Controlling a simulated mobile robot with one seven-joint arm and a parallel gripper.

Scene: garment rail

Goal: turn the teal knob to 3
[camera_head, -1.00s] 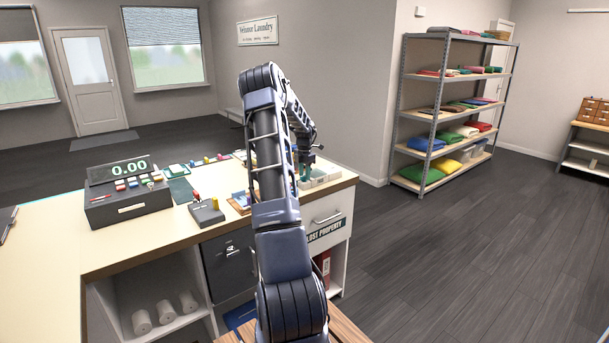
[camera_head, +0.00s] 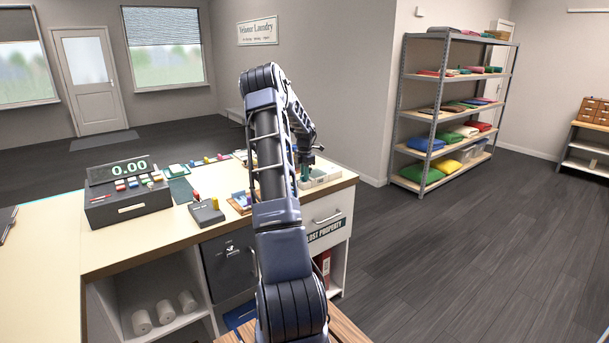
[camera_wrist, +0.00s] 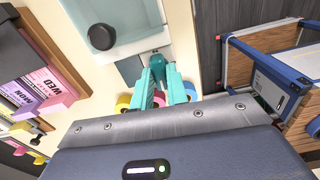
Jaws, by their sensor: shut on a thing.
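The teal knob (camera_wrist: 155,62) shows at the upper middle of the wrist view, between the tips of my gripper's teal fingers. My gripper (camera_wrist: 157,76) is shut on it. The knob sits by a grey plate beside a pale tray; its scale and the number it points to cannot be read. In the head view my gripper (camera_head: 305,172) is at the right end of the counter, and the knob itself cannot be told apart from the fingers there.
In the wrist view a pale blue tray (camera_wrist: 128,35) holds a round black object (camera_wrist: 102,37). Colored rings lie near the fingers, and day-labelled cards (camera_wrist: 48,85) stand at left. A blue-framed thing (camera_wrist: 262,75) is at right. In the head view a cash register (camera_head: 127,200) stands farther left.

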